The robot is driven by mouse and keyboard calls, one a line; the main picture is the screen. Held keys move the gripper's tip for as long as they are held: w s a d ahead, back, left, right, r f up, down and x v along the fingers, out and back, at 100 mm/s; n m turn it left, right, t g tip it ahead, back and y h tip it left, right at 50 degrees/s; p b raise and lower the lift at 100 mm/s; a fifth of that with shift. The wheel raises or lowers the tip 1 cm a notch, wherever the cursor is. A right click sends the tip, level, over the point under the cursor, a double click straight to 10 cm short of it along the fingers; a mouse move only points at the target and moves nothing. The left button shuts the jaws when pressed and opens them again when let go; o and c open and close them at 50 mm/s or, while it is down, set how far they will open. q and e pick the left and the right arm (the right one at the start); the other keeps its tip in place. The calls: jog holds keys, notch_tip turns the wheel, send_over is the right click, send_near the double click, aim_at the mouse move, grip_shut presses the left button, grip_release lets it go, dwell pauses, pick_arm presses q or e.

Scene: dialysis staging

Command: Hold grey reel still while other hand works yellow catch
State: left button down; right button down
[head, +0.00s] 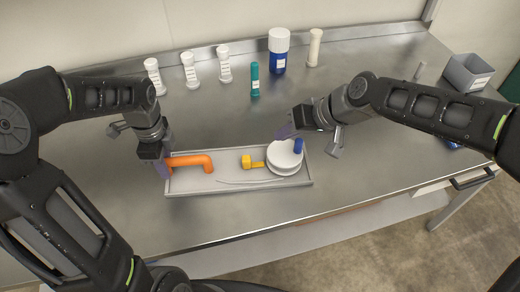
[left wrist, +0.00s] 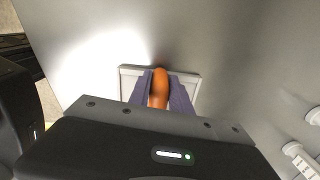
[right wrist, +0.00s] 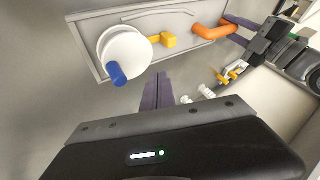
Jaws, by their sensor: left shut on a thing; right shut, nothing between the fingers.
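The pale grey reel (head: 283,160) with a blue knob (head: 298,146) sits at the right end of a shallow grey tray (head: 235,189). The yellow catch (head: 250,162) lies just left of the reel, its thin arm reaching towards it. An orange bent handle (head: 192,161) is at the tray's left end. My left gripper (head: 164,165) is shut on the orange handle, seen between its fingers in the left wrist view (left wrist: 159,88). My right gripper (head: 287,131) is shut and empty, behind the reel and apart from it; the right wrist view shows the reel (right wrist: 124,52) ahead of its fingers.
White-capped bottles (head: 189,70), a teal tube (head: 255,79), a blue jar with a white lid (head: 278,50) and a beige cylinder (head: 314,47) stand at the back of the steel table. A grey bin (head: 468,74) is at far right. The table in front of the tray is clear.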

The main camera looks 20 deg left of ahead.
aim_at(260, 162)
jog(key=shift+s+a+f+n+g, duration=0.1)
jog(key=shift+s+f+n+g, duration=0.2)
jog(key=shift+s, duration=0.5)
jog(key=shift+w+f, duration=0.1)
jog(key=x, duration=0.9)
jog(key=shift+a+f, duration=0.1)
jog(key=shift+f, duration=0.2)
pick_arm(q)
jog(key=shift+d, duration=0.1)
pick_arm(e)
jog(key=shift+f, duration=0.2)
